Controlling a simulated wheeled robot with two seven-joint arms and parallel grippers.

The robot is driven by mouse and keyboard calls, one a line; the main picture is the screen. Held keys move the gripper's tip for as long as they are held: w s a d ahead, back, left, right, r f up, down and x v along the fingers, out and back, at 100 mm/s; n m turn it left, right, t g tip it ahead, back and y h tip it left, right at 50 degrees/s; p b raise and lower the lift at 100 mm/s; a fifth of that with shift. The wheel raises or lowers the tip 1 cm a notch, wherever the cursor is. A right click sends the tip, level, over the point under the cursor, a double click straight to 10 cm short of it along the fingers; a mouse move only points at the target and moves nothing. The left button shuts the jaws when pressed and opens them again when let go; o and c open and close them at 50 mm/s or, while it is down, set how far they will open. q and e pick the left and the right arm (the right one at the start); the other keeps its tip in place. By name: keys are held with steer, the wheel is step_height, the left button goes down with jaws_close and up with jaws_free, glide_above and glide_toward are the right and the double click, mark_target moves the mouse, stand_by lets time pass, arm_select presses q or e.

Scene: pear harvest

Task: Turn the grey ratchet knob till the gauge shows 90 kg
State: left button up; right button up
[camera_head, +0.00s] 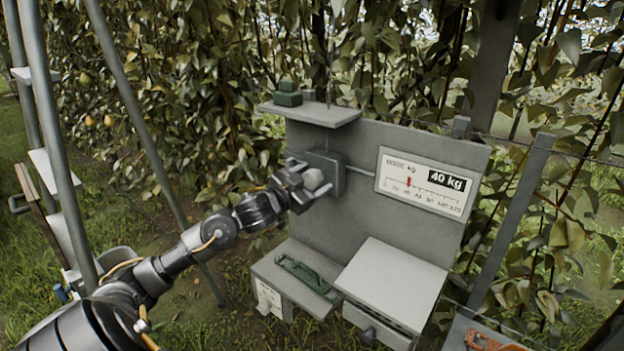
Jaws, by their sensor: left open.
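The grey ratchet knob (313,180) sticks out from a dark grey box (337,172) on the upright grey board (400,225). My left gripper (309,188) is at the knob, with its open fingers on either side of it; whether they touch it I cannot tell. The gauge (425,184) is a white panel marked "WIRE kg" to the right of the knob. Its dark readout (447,181) says 40 kg, and a red pointer (408,183) stands near the left part of the scale. My right gripper is not in view.
A ladder (130,100) stands left. Foliage and wires fill the back.

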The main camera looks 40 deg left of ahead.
arm_select(q)
steer(key=c, duration=1)
steer(key=shift+o, duration=0.2)
steer(key=shift+m, duration=0.3)
steer(key=m+b, duration=0.1)
steer(key=m, duration=0.2)
steer(key=shift+d+f+m+b, duration=0.1)
steer(key=shift+m+b, duration=0.2)
steer(key=shift+b, duration=0.05)
steer(key=m+b, duration=0.2)
steer(key=m, duration=0.1)
steer(key=shift+f+m, duration=0.1)
steer(key=shift+m, duration=0.2)
steer(key=m+b, duration=0.3)
steer(key=m, duration=0.2)
steer(key=shift+m+y+b, duration=0.4)
steer(key=shift+m+b, duration=0.85)
steer(key=shift+m, duration=0.65)
